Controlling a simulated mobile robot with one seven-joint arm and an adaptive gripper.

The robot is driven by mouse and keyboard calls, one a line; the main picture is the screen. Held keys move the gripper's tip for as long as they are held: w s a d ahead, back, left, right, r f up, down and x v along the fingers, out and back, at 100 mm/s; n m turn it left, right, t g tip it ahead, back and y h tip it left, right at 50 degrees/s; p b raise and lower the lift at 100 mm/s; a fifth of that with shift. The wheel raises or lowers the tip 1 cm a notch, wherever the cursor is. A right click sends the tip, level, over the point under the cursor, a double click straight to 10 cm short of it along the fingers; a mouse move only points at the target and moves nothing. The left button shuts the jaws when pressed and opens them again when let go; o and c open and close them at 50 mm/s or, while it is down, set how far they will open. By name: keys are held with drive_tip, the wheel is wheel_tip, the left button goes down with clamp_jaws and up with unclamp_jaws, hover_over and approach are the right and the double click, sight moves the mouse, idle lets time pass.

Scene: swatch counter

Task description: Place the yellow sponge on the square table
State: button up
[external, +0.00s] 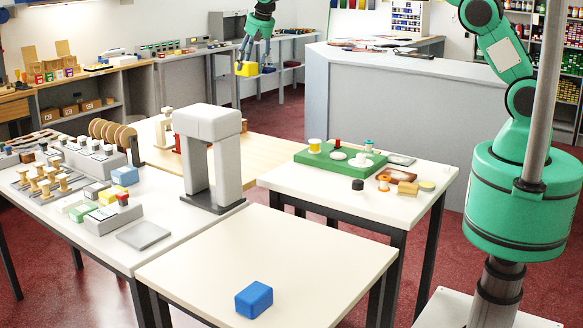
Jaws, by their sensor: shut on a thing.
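My gripper (247,62) is at the top of the external view, pointing down and shut on the yellow sponge (246,70). The sponge is a small yellow block held in the air, seen above and behind the tables. The square table (310,240) appears to be the cream-topped one at the front, with dark legs. A blue block (254,299) lies near its front edge. The sponge is well apart from this table.
A grey arch-shaped machine (208,150) stands tall left of the square table. A white table (330,196) at right holds a green tray (312,165) and small items. The long left table (100,240) is crowded. Most of the square table's top is clear.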

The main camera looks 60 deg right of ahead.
drive_tip(key=s+a+m, duration=0.1)
drive_tip(key=s+a, duration=0.5)
drive_tip(key=a, duration=0.4)
drive_tip(key=s+a+f+m+h, duration=0.1)
drive_tip(key=s+a+m, duration=0.1)
drive_tip(key=s+a, duration=0.4)
drive_tip(key=s+a+m+h, duration=0.1)
drive_tip(key=s+a, duration=0.5)
drive_tip(key=a, duration=0.8)
drive_tip(key=shift+s+a+f+m+g, duration=0.15)
drive_tip(key=shift+s+a+m+g, duration=0.15)
drive_tip(key=shift+s+a+m, duration=0.15)
drive_tip(key=s+a+m+g+h, duration=0.1)
drive_tip(key=s+a+m, duration=0.1)
drive_tip(key=s+a, duration=0.7)
drive_tip(key=s+a+m, duration=0.3)
drive_tip(key=s+a, duration=0.1)
drive_tip(key=s, duration=0.9)
drive_tip(key=s+a+m+g+h, duration=0.1)
drive_tip(key=s+a+m, duration=0.1)
drive_tip(key=s+a, duration=0.7)
drive_tip(key=s+r+m+g+p, duration=0.15)
drive_tip(key=s+m, duration=0.25)
drive_tip(key=s, duration=2.2)
wheel_tip(320, 180, down, 31)
drive_tip(key=shift+r, duration=0.2)
drive_tip(key=shift+w, duration=0.15)
